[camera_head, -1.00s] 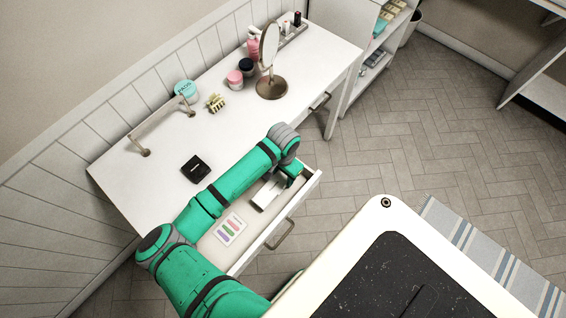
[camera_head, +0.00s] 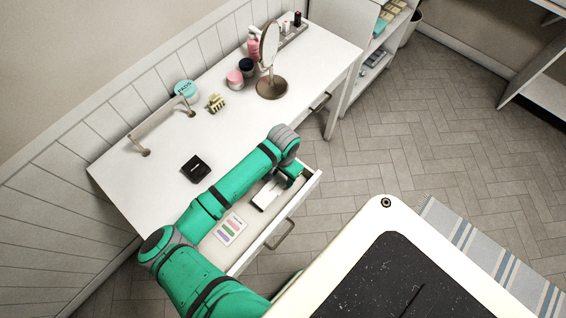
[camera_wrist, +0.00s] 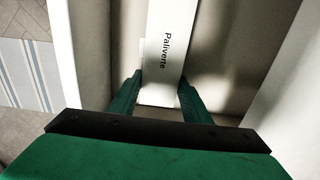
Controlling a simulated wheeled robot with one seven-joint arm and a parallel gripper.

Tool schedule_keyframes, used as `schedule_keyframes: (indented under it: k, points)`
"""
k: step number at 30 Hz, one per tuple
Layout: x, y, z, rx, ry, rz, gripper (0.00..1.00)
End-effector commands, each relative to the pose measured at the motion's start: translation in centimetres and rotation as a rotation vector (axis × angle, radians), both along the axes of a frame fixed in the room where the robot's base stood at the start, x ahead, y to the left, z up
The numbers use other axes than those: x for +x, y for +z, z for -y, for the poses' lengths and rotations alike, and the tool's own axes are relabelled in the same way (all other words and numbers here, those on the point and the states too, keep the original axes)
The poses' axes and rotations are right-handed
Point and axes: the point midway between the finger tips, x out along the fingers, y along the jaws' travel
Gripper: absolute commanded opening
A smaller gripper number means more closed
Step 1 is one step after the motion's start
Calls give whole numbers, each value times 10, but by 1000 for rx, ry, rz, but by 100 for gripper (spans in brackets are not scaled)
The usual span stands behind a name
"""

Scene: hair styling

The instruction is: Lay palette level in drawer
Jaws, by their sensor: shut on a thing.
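A white slim palette (camera_wrist: 170,40) with the word "Paliverte" is held between the green fingers of my gripper (camera_wrist: 160,86) in the wrist view. In the head view the palette (camera_head: 267,193) shows at the right part of the open drawer (camera_head: 303,198), partly beside my arm. My gripper (camera_head: 288,181) is over that part of the drawer, shut on the palette's near end. The drawer wall (camera_wrist: 85,60) also shows in the wrist view. I cannot tell whether the palette touches the drawer floor or is fully level.
A card with coloured swatches (camera_head: 230,229) lies in the drawer's near part. On the white table (camera_head: 150,185) are a black compact (camera_head: 195,169), a round mirror (camera_head: 270,50), a hair clip (camera_head: 216,103) and several jars. A striped rug (camera_head: 485,255) lies on the floor at right.

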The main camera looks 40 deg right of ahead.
Motion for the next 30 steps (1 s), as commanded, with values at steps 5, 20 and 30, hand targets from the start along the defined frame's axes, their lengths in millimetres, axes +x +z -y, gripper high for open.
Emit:
schedule_keyframes:
  k: [5,20,30]
  points:
    - [0,-3,0,0,1,-1,13]
    - [0,-11,0,0,0,0,13]
    - [0,-12,0,0,0,0,56]
